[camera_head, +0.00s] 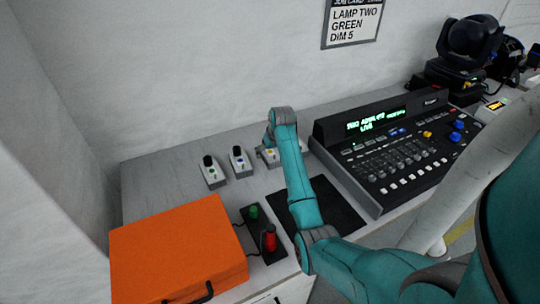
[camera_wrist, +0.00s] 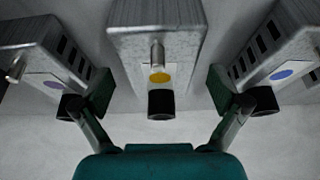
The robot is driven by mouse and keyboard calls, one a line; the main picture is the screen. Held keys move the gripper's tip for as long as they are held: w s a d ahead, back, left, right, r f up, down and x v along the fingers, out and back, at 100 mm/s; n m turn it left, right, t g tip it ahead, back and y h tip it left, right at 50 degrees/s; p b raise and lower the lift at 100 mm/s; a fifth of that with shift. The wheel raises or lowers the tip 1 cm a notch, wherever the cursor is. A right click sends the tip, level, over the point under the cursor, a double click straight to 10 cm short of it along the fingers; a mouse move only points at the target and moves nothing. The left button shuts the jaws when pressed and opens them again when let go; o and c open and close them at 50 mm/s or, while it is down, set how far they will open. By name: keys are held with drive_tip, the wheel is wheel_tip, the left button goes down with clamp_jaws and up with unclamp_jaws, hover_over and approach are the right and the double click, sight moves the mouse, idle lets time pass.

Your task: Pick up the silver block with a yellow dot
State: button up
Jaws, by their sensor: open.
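The silver block with a yellow dot (camera_wrist: 133,47) is in the middle of the wrist view, with a metal post and a black knob on its face. In the head view it (camera_head: 268,155) stands at the back of the table, partly hidden by my arm. My gripper (camera_wrist: 160,90) is open, one finger to each side of this block, with a gap on both sides. In the head view my gripper (camera_head: 270,140) is mostly hidden behind my wrist.
A silver block with a purple dot (camera_wrist: 32,62) is close left, and one with a blue dot (camera_wrist: 275,50) close right. In the head view another silver block (camera_head: 212,174) stands farther left. A lighting console (camera_head: 385,150) is right; an orange case (camera_head: 175,250) is front left.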

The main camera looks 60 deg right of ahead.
drive_tip(key=shift+f, duration=0.1)
drive_tip(key=c, duration=1.5)
drive_tip(key=shift+c, duration=1.4)
drive_tip(key=shift+d, duration=0.1)
